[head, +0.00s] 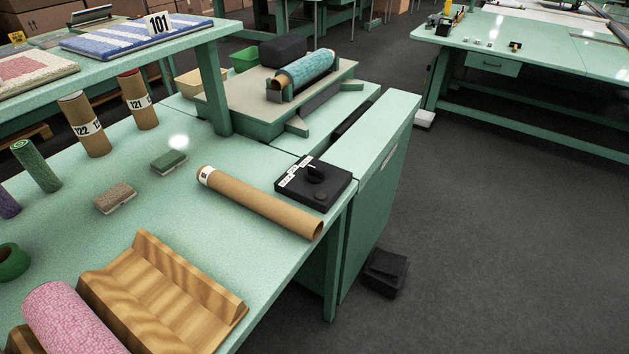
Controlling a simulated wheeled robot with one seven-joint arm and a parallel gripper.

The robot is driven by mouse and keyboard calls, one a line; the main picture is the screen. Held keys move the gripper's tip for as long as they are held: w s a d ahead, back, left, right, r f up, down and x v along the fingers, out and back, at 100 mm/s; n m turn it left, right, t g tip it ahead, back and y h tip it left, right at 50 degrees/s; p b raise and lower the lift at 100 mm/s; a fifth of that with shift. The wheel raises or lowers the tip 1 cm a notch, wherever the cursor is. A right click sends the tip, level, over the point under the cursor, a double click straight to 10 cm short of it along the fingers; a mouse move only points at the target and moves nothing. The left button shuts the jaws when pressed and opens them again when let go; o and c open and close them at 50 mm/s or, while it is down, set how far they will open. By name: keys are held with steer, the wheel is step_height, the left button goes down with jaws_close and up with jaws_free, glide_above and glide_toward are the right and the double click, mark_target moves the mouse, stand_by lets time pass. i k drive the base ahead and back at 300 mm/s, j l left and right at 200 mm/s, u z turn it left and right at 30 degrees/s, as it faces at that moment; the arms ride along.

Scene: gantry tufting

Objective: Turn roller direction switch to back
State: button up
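A black control box (335,187) sits near the right edge of the green table (150,218), in the middle of the head view. On its top are a dark rotary knob (316,174), a white label strip (295,173) and a small round button (320,195). The label text is too small to read, so I cannot tell which direction the knob points to. The roller (307,68) with blue-green material lies in a stand on a raised platform behind the box. My gripper is not in view.
A cardboard tube (260,203) lies just left of and in front of the box. A wooden cradle (165,290) and a pink roll (70,318) are at the front left. Upright tubes marked 122 (84,124) and 121 (138,100) stand behind. Open floor (480,230) is on the right.

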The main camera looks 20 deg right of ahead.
mark_target(316, 175)
steer(key=i+l, duration=0.2)
steer(key=l, duration=0.2)
steer(key=i+l+u, duration=0.1)
steer(key=l, duration=0.25)
steer(key=i+l, duration=0.5)
steer(key=l, duration=0.3)
steer(key=u, duration=0.05)
